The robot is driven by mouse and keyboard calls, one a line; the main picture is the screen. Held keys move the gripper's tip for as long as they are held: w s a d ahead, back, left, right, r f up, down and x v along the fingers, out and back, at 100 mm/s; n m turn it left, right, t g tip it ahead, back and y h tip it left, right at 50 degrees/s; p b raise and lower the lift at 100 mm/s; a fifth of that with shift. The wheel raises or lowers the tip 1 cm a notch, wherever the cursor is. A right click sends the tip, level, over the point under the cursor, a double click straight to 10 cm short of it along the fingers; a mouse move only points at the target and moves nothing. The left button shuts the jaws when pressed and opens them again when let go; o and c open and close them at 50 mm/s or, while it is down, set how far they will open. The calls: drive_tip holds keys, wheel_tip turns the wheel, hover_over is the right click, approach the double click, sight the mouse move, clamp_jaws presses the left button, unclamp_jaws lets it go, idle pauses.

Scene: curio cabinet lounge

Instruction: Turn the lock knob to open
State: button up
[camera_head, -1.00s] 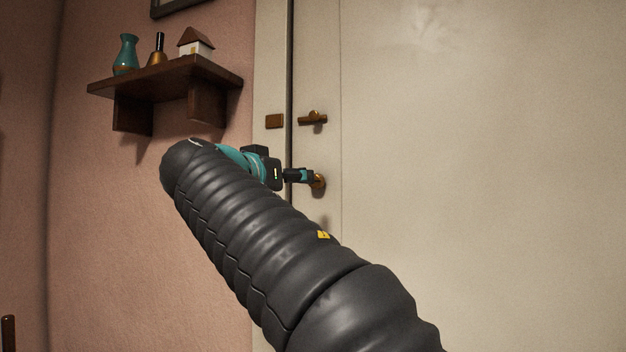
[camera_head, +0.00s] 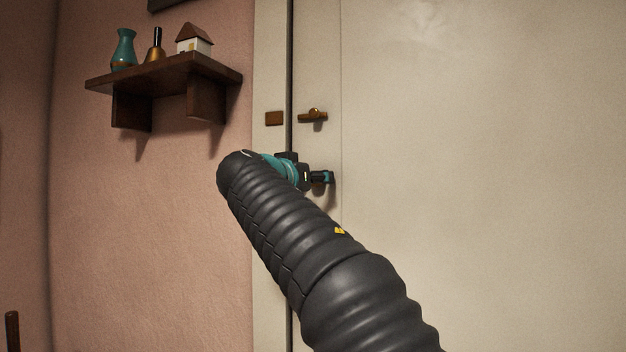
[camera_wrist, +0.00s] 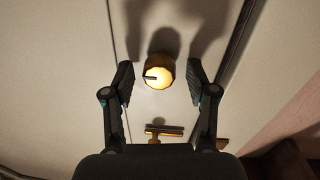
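The lock knob (camera_wrist: 160,78) is round and brass, with a dark short mark on its bright face that points left in the wrist view. My gripper (camera_wrist: 161,83) is open, with one finger on each side of the knob and a small gap to each. In the head view my gripper (camera_head: 323,177) is at the door (camera_head: 480,170), below the brass latch, and hides the knob there. The brass latch (camera_head: 312,116) has a horizontal bar and also shows in the wrist view (camera_wrist: 166,131).
A small brass plate (camera_head: 274,118) sits on the frame left of the door's dark gap. A wooden shelf (camera_head: 165,73) on the pink wall holds a teal vase (camera_head: 123,48), a bell (camera_head: 155,47) and a small house (camera_head: 194,40). The door right of my gripper is bare.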

clamp_jaws()
drive_tip(key=shift+n, duration=0.3)
drive_tip(key=shift+n+t+y+p, duration=0.3)
drive_tip(key=shift+n+p, duration=0.25)
drive_tip(key=shift+n, duration=3.95)
drive_tip(key=shift+n+t+y+p, duration=0.25)
drive_tip(key=shift+n+p, duration=0.3)
drive_tip(key=shift+n, duration=3.95)
drive_tip(key=shift+o, duration=1.3)
unclamp_jaws()
drive_tip(key=shift+f, duration=0.1)
